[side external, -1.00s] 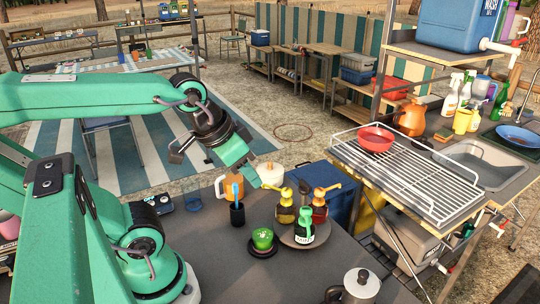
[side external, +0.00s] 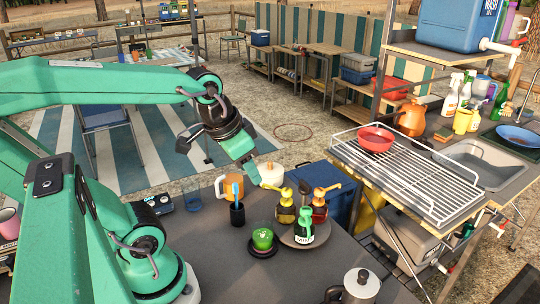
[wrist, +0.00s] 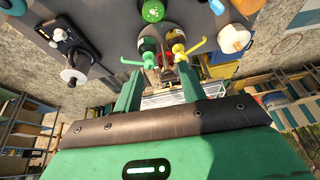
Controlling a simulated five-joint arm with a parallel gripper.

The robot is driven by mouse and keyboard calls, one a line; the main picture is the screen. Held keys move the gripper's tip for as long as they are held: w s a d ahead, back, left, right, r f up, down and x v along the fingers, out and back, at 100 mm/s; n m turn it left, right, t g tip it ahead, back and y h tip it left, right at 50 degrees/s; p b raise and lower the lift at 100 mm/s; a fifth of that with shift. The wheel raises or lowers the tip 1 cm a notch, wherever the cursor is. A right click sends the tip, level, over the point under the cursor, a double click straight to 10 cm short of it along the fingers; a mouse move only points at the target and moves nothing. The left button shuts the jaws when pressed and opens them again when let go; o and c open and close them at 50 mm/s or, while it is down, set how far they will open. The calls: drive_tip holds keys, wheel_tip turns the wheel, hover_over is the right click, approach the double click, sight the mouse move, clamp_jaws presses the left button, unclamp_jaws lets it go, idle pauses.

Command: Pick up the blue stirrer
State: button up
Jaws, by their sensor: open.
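The blue stirrer (side external: 235,189) stands upright in a small black holder (side external: 237,214) on the dark table in the side view. In the wrist view, a blue piece at the top edge (wrist: 217,6) looks like the stirrer, mostly cut off.
Pump bottles (side external: 305,224) stand on a round tray to the right. A moka pot (side external: 359,284) is near the front.

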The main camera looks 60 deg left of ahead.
sight(235, 186)
drive_tip(key=a+f+g, duration=0.1)
drive_tip(key=a+f, duration=0.1)
drive_tip(key=a, duration=0.2)
drive_tip(key=w+a+f+g, duration=0.1)
drive_tip(key=a+f+g, duration=0.1)
drive_tip(key=a, duration=0.2)
drive_tip(key=a+f+g, duration=0.1)
drive_tip(key=a+f, duration=0.1)
drive_tip(key=a, duration=0.2)
drive_tip(key=shift+w+g, duration=0.3)
drive_tip(key=shift+w, duration=0.05)
drive_tip(key=shift+f, duration=1.35)
drive_tip(key=shift+f, duration=2.6)
clamp_jaws()
